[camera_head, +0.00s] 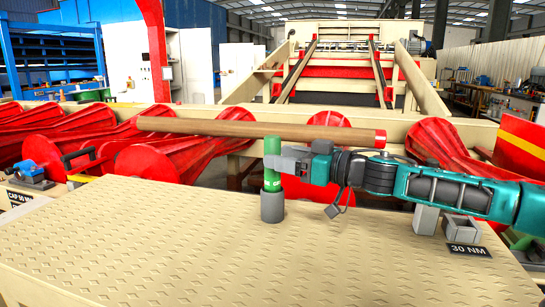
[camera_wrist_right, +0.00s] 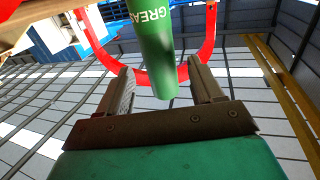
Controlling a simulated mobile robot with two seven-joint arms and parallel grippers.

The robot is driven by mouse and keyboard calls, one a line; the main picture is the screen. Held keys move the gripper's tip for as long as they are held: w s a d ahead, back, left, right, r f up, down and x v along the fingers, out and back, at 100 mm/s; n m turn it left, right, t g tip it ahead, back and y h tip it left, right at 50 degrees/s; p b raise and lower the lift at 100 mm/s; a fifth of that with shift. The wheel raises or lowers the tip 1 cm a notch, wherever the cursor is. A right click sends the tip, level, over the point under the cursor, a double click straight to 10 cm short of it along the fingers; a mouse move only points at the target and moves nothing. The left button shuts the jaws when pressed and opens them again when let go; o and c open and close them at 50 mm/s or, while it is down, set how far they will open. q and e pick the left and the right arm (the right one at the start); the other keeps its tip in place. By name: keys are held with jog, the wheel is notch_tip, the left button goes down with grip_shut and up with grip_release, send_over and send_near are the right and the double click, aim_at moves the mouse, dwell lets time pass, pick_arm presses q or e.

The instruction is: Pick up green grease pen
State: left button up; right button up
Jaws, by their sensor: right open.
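The green grease pen (camera_head: 272,182) stands upright in a grey cup-like holder (camera_head: 272,207) on the tread-plate table. My right gripper (camera_head: 281,161) comes in from the right at the pen's upper part, with its jaws level. In the right wrist view, the pen (camera_wrist_right: 155,50), with white "GREA" lettering, shows between the two fingers of the right gripper (camera_wrist_right: 164,84). The fingers are apart, with a visible gap on each side of the pen. The head view does not show clearly whether a finger touches it. My left gripper is not in view.
The tan table top (camera_head: 180,260) is clear in front. Behind the pen lies a long brown log (camera_head: 240,128) above red rollers (camera_head: 170,160). Grey blocks (camera_head: 427,219) and a "30 NM" label (camera_head: 468,250) are at right. A blue tool (camera_head: 33,173) sits at left.

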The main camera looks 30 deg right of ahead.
jog(key=shift+w+a+r+p, duration=0.25)
jog(key=shift+w+r+p, duration=0.15)
jog(key=shift+r+p, duration=0.15)
jog(key=shift+w+a+f+p, duration=0.25)
jog(key=shift+w+p, duration=0.35)
jog(key=shift+w, duration=0.05)
jog(key=shift+w+a+f, duration=0.25)
jog(key=shift+w, duration=0.1)
jog(key=shift+c, duration=0.5)
jog(key=c, duration=0.6)
grip_shut()
